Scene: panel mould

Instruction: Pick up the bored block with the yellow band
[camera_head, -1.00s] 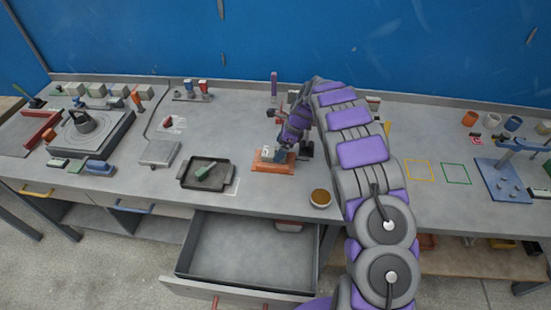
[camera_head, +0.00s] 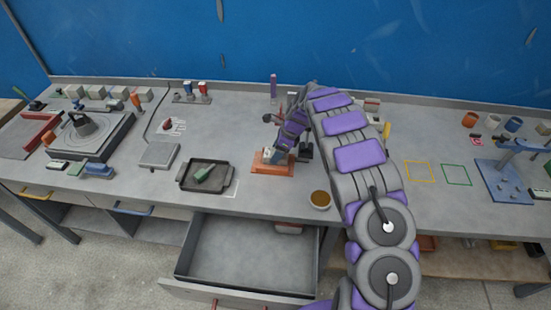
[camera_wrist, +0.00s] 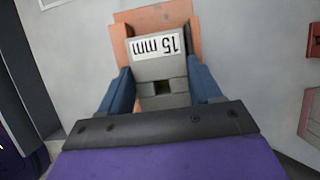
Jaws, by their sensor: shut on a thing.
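My gripper (camera_wrist: 160,90) is in the wrist view, with one blue finger on each side of a grey block (camera_wrist: 152,72). The fingers are shut on this block. The block has a dark square hole between the fingers and a white label reading "15 mm", upside down in this view. No yellow band shows on the faces I see. An orange holder (camera_wrist: 152,18) lies under and behind the block; I cannot tell whether the two touch. In the head view my gripper (camera_head: 281,150) is over the orange holder (camera_head: 270,169), and my arm hides part of the area.
The drawer (camera_head: 245,250) below stands open. A dark tray (camera_head: 206,188) with a green piece lies left of the holder. Dark items stand close behind my gripper.

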